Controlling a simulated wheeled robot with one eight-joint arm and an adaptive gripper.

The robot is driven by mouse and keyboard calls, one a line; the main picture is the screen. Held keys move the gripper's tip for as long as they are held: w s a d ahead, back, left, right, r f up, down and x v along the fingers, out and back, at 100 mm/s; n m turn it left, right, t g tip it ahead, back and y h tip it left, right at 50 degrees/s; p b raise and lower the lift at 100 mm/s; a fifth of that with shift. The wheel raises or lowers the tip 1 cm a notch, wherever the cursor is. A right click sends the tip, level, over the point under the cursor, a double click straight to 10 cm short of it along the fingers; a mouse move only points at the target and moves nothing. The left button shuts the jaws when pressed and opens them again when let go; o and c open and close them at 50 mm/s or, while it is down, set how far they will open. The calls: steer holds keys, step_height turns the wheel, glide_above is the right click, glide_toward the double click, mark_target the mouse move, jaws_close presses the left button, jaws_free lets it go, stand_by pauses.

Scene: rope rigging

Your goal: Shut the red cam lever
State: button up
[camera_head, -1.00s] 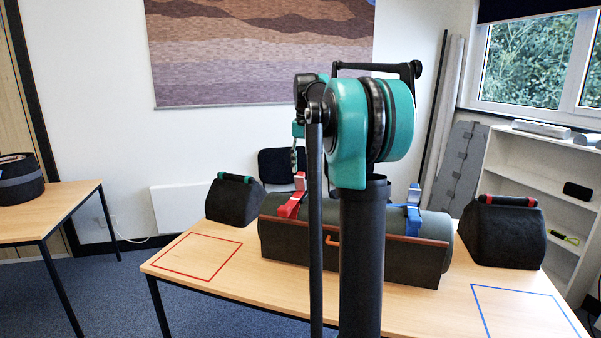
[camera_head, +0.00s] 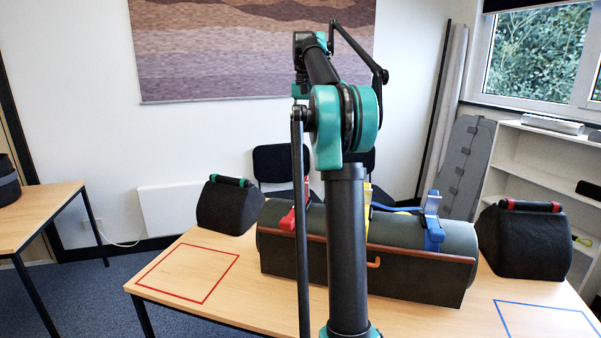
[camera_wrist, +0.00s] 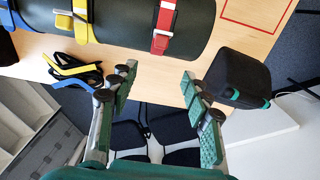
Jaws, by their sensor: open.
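The red cam lever (camera_head: 289,220) sits on a red strap at the left part of the dark green roll. In the head view a red piece stands up above the roll, partly hidden by my arm. The wrist view shows the red lever (camera_wrist: 161,40) lying along its strap across the roll (camera_wrist: 125,12); its exact angle is hard to tell. My gripper (camera_wrist: 158,80) is open and empty, its fingers beyond the roll's edge and apart from the lever. In the head view my arm hides much of the roll's middle.
Yellow (camera_wrist: 80,20) and blue (camera_head: 433,222) buckles sit farther along the roll. Black bags with a green handle (camera_head: 225,207) and a red handle (camera_head: 525,242) stand at either end. Loose straps (camera_wrist: 75,70) lie on the table. Chairs (camera_head: 278,165) stand behind.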

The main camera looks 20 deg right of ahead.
glide_toward(304, 186)
steer(key=w+f, duration=0.1)
steer(key=f, duration=0.3)
steer(key=w+d+f, duration=0.1)
steer(key=f, duration=0.2)
steer(key=shift+w, duration=0.35)
jaws_close()
